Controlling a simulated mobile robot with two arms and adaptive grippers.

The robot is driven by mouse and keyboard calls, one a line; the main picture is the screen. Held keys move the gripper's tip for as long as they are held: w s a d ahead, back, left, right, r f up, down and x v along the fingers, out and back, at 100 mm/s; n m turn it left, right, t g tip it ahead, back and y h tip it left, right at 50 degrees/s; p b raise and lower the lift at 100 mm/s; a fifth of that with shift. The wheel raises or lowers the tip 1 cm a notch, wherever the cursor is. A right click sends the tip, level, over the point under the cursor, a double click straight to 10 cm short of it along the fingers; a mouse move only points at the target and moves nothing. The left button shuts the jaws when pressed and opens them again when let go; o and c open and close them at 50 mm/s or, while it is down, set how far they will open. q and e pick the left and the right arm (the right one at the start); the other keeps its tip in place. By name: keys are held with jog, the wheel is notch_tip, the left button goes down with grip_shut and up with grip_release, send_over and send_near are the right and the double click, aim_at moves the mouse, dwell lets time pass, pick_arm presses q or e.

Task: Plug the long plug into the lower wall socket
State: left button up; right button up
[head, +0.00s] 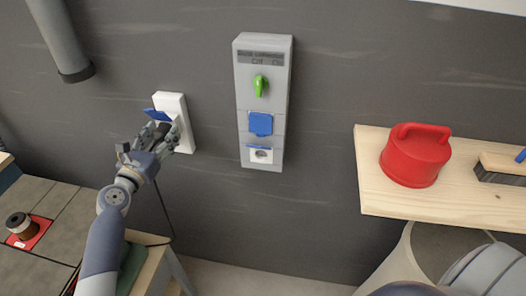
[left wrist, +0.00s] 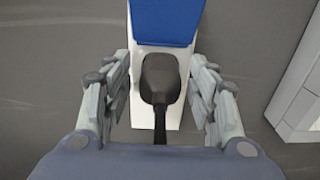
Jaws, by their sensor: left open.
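A black plug (left wrist: 159,75) with a cable sits at a white wall socket (head: 182,110) on the left, under its raised blue lid (left wrist: 166,20). Its prongs are hidden, so I cannot tell how deep it sits. My left gripper (head: 158,137) is at this socket, its open fingers on either side of the plug with gaps visible in the left wrist view (left wrist: 162,80). To the right is a grey wall panel (head: 264,60). Its lower socket (head: 261,156) shows a bare white face with a round opening; the blue flap is up. My right gripper is not in view.
The panel has a green switch (head: 260,85) and a blue cover (head: 260,124) above the lower socket. A wooden shelf (head: 385,200) at right holds a red container (head: 415,158). A grey pipe (head: 62,40) hangs at upper left. The wall between socket and panel is clear.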

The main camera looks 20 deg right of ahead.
aim_at(155, 143)
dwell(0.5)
pick_arm(q)
grip_shut()
jog(key=shift+s+a+f+p, duration=0.1)
jog(key=shift+p, duration=0.25)
jog(key=shift+s+a, duration=0.1)
jog(key=shift+s, duration=0.05)
jog(key=shift+p+v, duration=0.45)
jog(key=shift+v, duration=0.5)
jog(key=shift+p+v, duration=0.85)
jog(key=shift+v, duration=0.9)
